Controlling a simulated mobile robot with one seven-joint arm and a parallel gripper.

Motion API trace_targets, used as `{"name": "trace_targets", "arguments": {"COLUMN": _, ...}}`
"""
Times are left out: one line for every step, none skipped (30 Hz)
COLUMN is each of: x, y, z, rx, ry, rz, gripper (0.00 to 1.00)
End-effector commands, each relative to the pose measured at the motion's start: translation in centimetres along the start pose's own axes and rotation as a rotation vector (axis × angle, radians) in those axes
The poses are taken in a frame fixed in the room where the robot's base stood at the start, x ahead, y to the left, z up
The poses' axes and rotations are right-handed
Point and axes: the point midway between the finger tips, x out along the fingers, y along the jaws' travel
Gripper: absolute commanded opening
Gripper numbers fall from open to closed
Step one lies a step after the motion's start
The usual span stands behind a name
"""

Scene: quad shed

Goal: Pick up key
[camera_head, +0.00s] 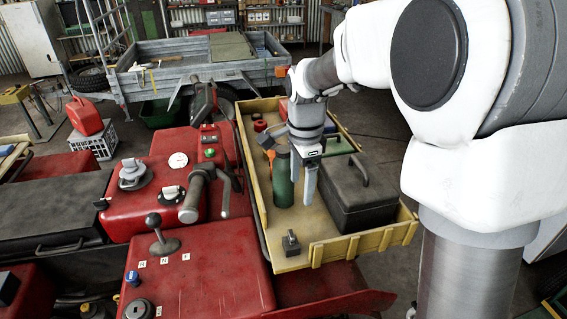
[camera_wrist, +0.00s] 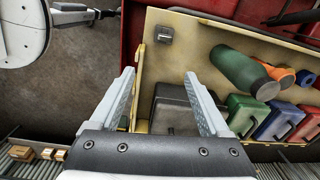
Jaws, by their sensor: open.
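I cannot make out a key for certain in either view. A small blue-topped piece (camera_head: 133,278) stands on the red machine (camera_head: 205,285) at the lower left of the head view; it may be a key, but it is too small to tell. My gripper (camera_head: 303,178) is over the yellow tray, beside the green bottle (camera_head: 283,180) and the dark toolbox (camera_head: 355,205). In the wrist view my gripper (camera_wrist: 158,76) is open, with nothing between its fingers. The toolbox (camera_wrist: 172,108) shows behind and between them.
The yellow tray (camera_head: 335,250) also holds a small grey block (camera_head: 290,243), seen in the wrist view too (camera_wrist: 164,35). Green (camera_wrist: 246,113), blue (camera_wrist: 279,119) and red (camera_wrist: 308,122) cases line one side. Levers and handlebars (camera_head: 195,190) rise from the machine left of the tray.

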Motion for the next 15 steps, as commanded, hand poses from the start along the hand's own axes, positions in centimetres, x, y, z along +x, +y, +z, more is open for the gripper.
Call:
{"name": "trace_targets", "arguments": {"x": 0.5, "y": -0.6, "z": 0.2, "rx": 0.03, "ry": -0.002, "rz": 0.014, "gripper": 0.8}}
{"name": "trace_targets", "arguments": {"x": 0.7, "y": -0.8, "z": 0.2, "rx": 0.047, "ry": -0.002, "rz": 0.02, "gripper": 0.8}}
{"name": "trace_targets", "arguments": {"x": 1.0, "y": -1.0, "z": 0.3, "rx": 0.066, "ry": -0.003, "rz": 0.026, "gripper": 0.8}}
{"name": "trace_targets", "arguments": {"x": 1.2, "y": -1.1, "z": 0.3, "rx": 0.076, "ry": -0.003, "rz": 0.029, "gripper": 0.8}}
{"name": "trace_targets", "arguments": {"x": 1.4, "y": -1.2, "z": 0.4, "rx": 0.086, "ry": -0.003, "rz": 0.031, "gripper": 0.8}}
{"name": "trace_targets", "arguments": {"x": 1.7, "y": -1.3, "z": 0.4, "rx": 0.093, "ry": -0.003, "rz": 0.034, "gripper": 0.8}}
{"name": "trace_targets", "arguments": {"x": 2.1, "y": -1.4, "z": 0.4, "rx": 0.097, "ry": -0.003, "rz": 0.036, "gripper": 0.8}}
{"name": "trace_targets", "arguments": {"x": 2.5, "y": -1.4, "z": 0.4, "rx": 0.099, "ry": -0.003, "rz": 0.037, "gripper": 0.8}}
{"name": "trace_targets", "arguments": {"x": 3.1, "y": -1.3, "z": 0.5, "rx": 0.1, "ry": -0.004, "rz": 0.038, "gripper": 0.8}}
{"name": "trace_targets", "arguments": {"x": 3.7, "y": -1.2, "z": 0.5, "rx": 0.1, "ry": -0.004, "rz": 0.039, "gripper": 0.8}}
{"name": "trace_targets", "arguments": {"x": 4.3, "y": -1.2, "z": 0.5, "rx": 0.1, "ry": -0.004, "rz": 0.04, "gripper": 0.8}}
{"name": "trace_targets", "arguments": {"x": 5.2, "y": -1.2, "z": 0.5, "rx": 0.1, "ry": -0.004, "rz": 0.039, "gripper": 0.8}}
{"name": "trace_targets", "arguments": {"x": 5.8, "y": -1.1, "z": 0.5, "rx": 0.1, "ry": -0.004, "rz": 0.04, "gripper": 0.8}}
{"name": "trace_targets", "arguments": {"x": 6.5, "y": -1.1, "z": 0.5, "rx": 0.1, "ry": -0.004, "rz": 0.04, "gripper": 0.8}}
{"name": "trace_targets", "arguments": {"x": 7.4, "y": -1.1, "z": 0.5, "rx": 0.101, "ry": -0.004, "rz": 0.039, "gripper": 0.8}}
